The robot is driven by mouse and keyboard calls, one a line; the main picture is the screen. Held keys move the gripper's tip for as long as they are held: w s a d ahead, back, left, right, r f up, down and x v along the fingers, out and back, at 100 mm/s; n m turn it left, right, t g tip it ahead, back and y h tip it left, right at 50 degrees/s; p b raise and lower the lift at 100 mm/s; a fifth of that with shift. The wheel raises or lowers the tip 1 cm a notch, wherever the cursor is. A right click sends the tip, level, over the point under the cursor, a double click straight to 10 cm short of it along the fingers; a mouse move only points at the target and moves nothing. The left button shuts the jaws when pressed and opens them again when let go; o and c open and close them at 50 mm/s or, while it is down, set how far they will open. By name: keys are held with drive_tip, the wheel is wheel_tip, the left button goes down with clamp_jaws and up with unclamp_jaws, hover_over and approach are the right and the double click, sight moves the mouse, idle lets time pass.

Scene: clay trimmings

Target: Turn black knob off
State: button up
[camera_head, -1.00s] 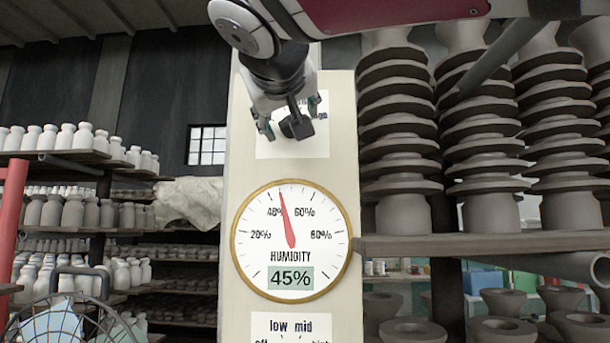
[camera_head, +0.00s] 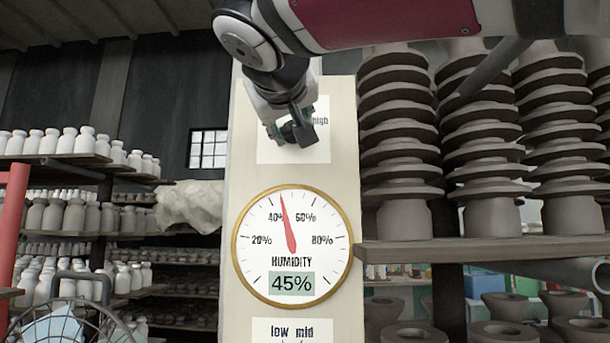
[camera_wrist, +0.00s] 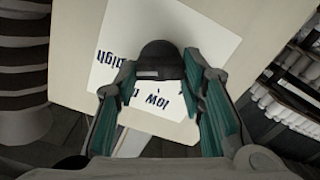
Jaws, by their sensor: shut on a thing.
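The black knob (camera_wrist: 160,58) sits on a white label plate (camera_wrist: 215,45) and carries a small pale mark on its edge. In the wrist view the plate's words "high" and "low" show, with other lettering partly hidden. My gripper (camera_wrist: 160,68) has one finger on each side of the knob and is shut on it. In the head view my gripper (camera_head: 290,131) is at the plate (camera_head: 295,155) high on the pale post. There the arm and fingers hide much of the knob, and "high" shows right of them. The knob's exact setting is unclear.
A round humidity gauge (camera_head: 292,270) reading 45% is below on the same post. Another label plate (camera_head: 293,329) with "low" and "mid" is cut off beneath it. Shelves of white jars (camera_head: 75,141) stand left; stacked grey clay pieces (camera_head: 398,120) stand right.

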drive_tip(key=n+p, duration=0.1)
drive_tip(key=n, duration=0.2)
drive_tip(key=n+p, duration=0.1)
drive_tip(key=n, duration=0.3)
drive_tip(key=shift+a+p, duration=0.1)
drive_tip(key=shift+p, duration=0.25)
drive_tip(key=n+p, duration=0.3)
drive_tip(key=n, duration=0.3)
drive_tip(key=shift+f+n, duration=0.1)
drive_tip(key=shift+n, duration=0.2)
drive_tip(key=n+p, duration=0.3)
drive_tip(key=n, duration=0.3)
drive_tip(key=shift+f, duration=0.15)
drive_tip(key=n+p, duration=0.2)
drive_tip(key=n, duration=0.2)
drive_tip(key=shift+p, duration=0.3)
drive_tip(key=shift+f+n+p, duration=0.15)
drive_tip(key=shift+n+p, duration=0.45)
drive_tip(key=shift+n, duration=0.8)
